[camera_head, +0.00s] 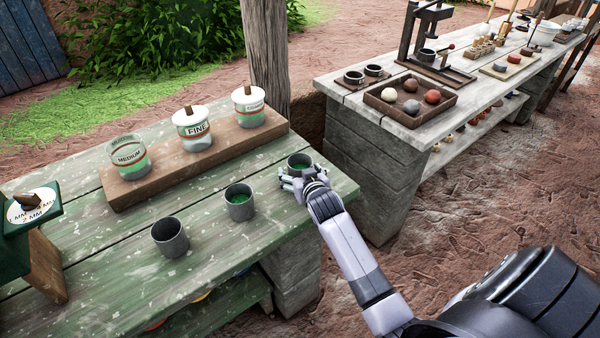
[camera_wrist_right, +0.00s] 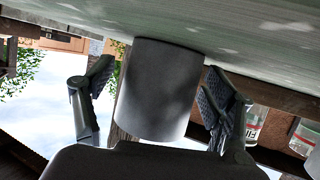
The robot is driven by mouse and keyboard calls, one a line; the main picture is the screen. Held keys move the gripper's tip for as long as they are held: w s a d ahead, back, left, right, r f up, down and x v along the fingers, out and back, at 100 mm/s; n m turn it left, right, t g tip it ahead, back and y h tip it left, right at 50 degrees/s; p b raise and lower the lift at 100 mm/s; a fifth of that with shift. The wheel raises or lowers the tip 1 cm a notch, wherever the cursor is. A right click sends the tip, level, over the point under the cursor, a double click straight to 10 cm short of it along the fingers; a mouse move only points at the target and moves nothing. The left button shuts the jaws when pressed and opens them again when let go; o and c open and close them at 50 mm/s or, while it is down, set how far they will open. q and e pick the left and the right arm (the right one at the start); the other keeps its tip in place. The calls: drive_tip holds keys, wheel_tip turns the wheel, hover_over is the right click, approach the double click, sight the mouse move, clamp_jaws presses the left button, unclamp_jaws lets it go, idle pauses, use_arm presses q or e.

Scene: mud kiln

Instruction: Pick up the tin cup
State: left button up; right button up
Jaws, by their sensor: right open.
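A grey tin cup (camera_head: 299,161) stands near the right end of the green table, partly hidden by my right gripper (camera_head: 304,182). In the right wrist view, which is turned over, the grey cup (camera_wrist_right: 158,90) stands between the two fingers of my right gripper (camera_wrist_right: 160,95). The fingers are spread, with a visible gap on each side of the cup. My left gripper is not in view.
The green table (camera_head: 110,238) carries a wooden riser (camera_head: 150,185) with jars marked MEDIUM (camera_head: 128,157) and FINE (camera_head: 195,130), plus a third lidded jar (camera_head: 249,107). A wooden post (camera_head: 267,50) stands behind. A second bench (camera_head: 345,90) with a tray of balls is at right.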

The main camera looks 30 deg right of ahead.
drive_tip(key=shift+c, duration=0.4)
drive_tip(key=c, duration=1.3)
drive_tip(key=shift+c, duration=0.5)
drive_tip(key=shift+r, duration=0.1)
